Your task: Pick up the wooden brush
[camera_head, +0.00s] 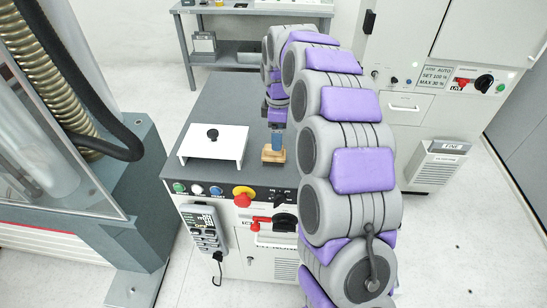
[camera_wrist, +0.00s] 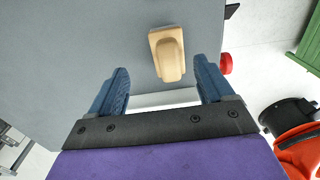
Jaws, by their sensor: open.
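The wooden brush (camera_head: 273,155) is a small light-brown block on the dark grey top of the cabinet (camera_head: 232,101), near its front edge. In the wrist view the wooden brush (camera_wrist: 168,54) lies on the grey surface, with a raised rounded part along its middle. My gripper (camera_wrist: 161,65) is open, with its two blue fingers on either side of the image and the brush showing between and beyond the tips. In the head view my gripper (camera_head: 277,138) points down just over the brush and hides part of it. I cannot tell the exact gap.
A white raised plate with a black knob (camera_head: 213,145) stands left of the brush. Red, yellow and black controls (camera_head: 243,196) line the cabinet's front. A machine with a thick hose (camera_head: 75,130) is at left. A white cabinet (camera_head: 420,100) is at right.

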